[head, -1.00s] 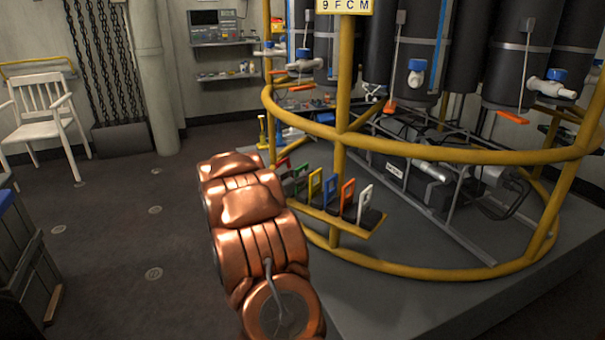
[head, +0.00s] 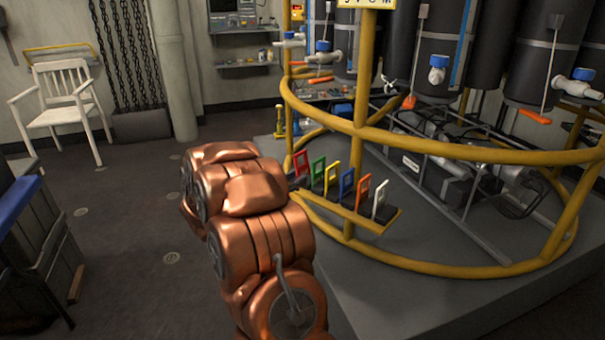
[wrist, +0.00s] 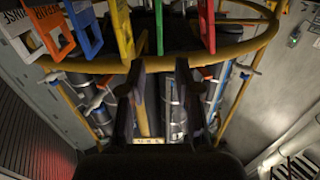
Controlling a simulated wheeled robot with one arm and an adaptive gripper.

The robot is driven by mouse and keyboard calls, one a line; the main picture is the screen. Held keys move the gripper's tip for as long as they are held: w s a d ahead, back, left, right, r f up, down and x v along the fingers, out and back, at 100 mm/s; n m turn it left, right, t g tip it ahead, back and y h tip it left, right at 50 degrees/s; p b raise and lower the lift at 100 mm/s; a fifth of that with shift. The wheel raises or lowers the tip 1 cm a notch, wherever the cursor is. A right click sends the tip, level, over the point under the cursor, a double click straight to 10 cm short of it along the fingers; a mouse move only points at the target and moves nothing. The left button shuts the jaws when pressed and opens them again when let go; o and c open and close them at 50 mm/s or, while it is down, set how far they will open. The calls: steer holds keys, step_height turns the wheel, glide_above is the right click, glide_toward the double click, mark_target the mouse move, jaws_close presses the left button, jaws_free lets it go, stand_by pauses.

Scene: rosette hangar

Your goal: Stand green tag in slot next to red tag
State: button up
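The green tag (head: 318,172) stands in a row of coloured tags on a yellow-edged rack in the head view, between the red tag (head: 301,164) and the yellow tag (head: 332,179). In the wrist view, which looks upside down, the green tag (wrist: 159,22) hangs thin and nearly edge-on, with the red tag (wrist: 207,25) to its right. My gripper (wrist: 160,66) is open, its two dark fingers apart with nothing seen held. The green tag's end lies just beyond the gap. In the head view my copper arm hides the gripper.
Blue (head: 347,184), orange (head: 363,191) and white (head: 380,199) tags stand farther along the rack (head: 385,221). A yellow round rail (head: 420,143) curves above the rack. Black cylinders with valves hang behind. Open floor lies left, near a white chair (head: 67,98).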

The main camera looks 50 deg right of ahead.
steer(key=shift+a, duration=0.4)
